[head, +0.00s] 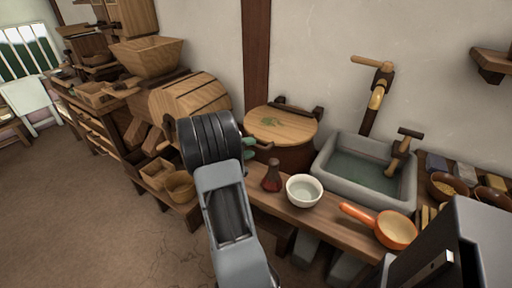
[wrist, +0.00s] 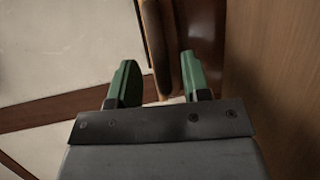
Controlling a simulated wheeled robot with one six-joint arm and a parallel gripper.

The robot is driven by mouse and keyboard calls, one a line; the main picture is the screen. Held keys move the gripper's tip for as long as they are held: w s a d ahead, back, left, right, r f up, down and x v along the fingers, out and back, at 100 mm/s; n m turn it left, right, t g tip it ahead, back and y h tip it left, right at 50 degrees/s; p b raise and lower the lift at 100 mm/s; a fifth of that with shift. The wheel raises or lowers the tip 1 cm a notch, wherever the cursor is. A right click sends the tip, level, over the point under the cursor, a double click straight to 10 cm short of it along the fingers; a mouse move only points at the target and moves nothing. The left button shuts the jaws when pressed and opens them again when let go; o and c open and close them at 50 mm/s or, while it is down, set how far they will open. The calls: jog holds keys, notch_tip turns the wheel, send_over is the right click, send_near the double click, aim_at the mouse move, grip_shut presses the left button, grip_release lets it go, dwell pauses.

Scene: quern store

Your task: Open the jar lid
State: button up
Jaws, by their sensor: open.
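The jar (head: 290,158) is a wide, dark brown vessel standing against the wall. Its round, light wooden lid (head: 282,125) with a green leaf mark lies flat on top, closed. A dark handle (head: 265,146) sticks out at the lid's front left. My gripper (head: 249,149) is at the jar's left side, close to this handle and partly hidden by my arm. In the wrist view my gripper (wrist: 160,86) has its green fingers apart, with a dark brown rounded edge between them, nearer the right finger. I cannot tell whether they touch it.
A red-brown bottle (head: 272,176), a white bowl (head: 304,190) and an orange pan (head: 394,230) stand on the bench in front. A stone sink (head: 366,200) with a wooden tap is to the right. A wooden barrel (head: 190,98) stands to the left. Open floor is at lower left.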

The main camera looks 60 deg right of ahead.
aim_at(254, 146)
jog(key=shift+x, duration=1.6)
grip_shut()
